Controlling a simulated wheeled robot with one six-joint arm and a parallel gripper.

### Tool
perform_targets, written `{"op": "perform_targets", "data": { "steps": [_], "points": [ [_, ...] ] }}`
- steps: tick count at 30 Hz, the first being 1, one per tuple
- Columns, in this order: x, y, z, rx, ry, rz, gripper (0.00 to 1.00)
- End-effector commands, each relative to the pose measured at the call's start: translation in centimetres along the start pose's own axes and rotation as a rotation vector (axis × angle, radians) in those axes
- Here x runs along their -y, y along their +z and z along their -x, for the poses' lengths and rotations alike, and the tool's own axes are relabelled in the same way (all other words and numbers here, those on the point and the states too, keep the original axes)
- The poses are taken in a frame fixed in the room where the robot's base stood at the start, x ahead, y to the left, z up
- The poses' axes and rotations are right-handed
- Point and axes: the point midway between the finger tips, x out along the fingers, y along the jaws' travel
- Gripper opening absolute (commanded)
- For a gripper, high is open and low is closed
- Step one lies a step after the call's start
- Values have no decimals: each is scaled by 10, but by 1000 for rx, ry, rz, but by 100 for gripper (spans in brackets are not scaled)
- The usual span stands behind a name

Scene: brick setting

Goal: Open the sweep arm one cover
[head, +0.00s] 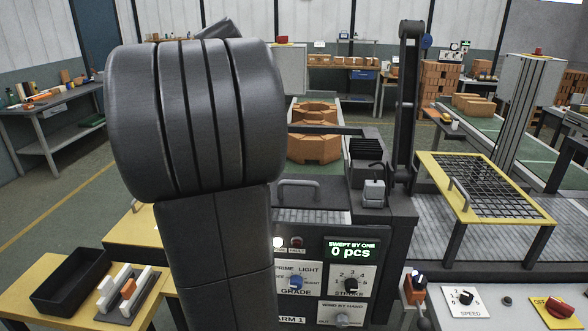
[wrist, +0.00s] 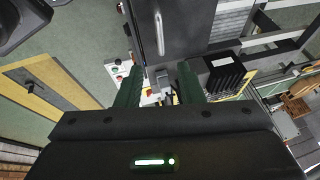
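The sweep arm one cover appears to be the dark grey flat lid (wrist: 185,25) with a pale bar handle (wrist: 159,35) in the wrist view. In the head view the handle (head: 299,184) lies behind the ARM 1 panel (head: 340,285), partly beside my arm. The lid looks shut and flat. My gripper (wrist: 160,84) shows two green fingers spread apart, with no object clearly held. A small grey fitting (wrist: 165,79) appears between the fingertips in the picture; I cannot tell its distance. My gripper is hidden behind my arm in the head view.
A black finned block (head: 367,155) and a grey fitting (head: 373,193) stand right of the handle. A dark upright post (head: 408,100) rises behind them. A yellow mesh guard (head: 485,187) covers the conveyor at right. A black tray (head: 72,281) sits on a yellow table at left.

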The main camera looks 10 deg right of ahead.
Motion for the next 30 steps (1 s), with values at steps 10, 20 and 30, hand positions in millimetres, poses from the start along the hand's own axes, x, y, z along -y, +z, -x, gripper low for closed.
{"op": "perform_targets", "data": {
  "steps": [10,20,30],
  "points": [
    [-1,-1,-74,-1,4,3,34],
    [0,0,-114,1,2,2,34],
    [0,0,-117,2,0,3,32]
  ]
}}
